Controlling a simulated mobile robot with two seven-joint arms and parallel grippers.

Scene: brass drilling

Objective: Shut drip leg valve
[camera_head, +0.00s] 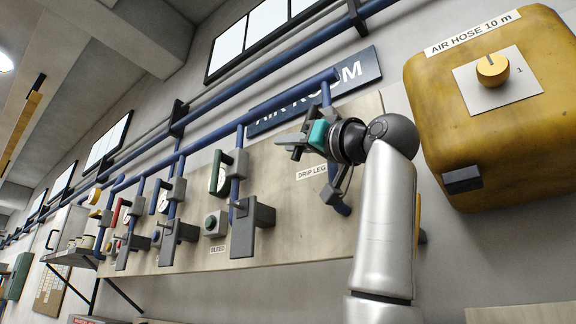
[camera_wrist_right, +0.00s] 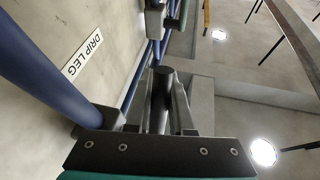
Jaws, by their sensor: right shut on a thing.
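The drip leg pipe is blue (camera_head: 326,95) and runs down the board at the right, beside the "DRIP LEG" label (camera_head: 311,173). In the right wrist view the pipe (camera_wrist_right: 45,70) runs along the left, with a grey fitting (camera_wrist_right: 106,117) near its lower end. My right gripper (camera_head: 289,139), teal at its base, reaches across in front of this pipe with its fingers pointing left. Its fingers are shut on a dark round valve handle (camera_wrist_right: 162,92). The gripper hides most of the valve in the head view, so the handle's angle is unclear. My left gripper is out of view.
Left of the drip leg, the board (camera_head: 275,205) carries several more valves and gauges, a grey bracket (camera_head: 252,226) and a "BLEED" label (camera_head: 217,249). A yellow air hose box (camera_head: 510,130) stands close to the right of my arm. Blue pipes run above.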

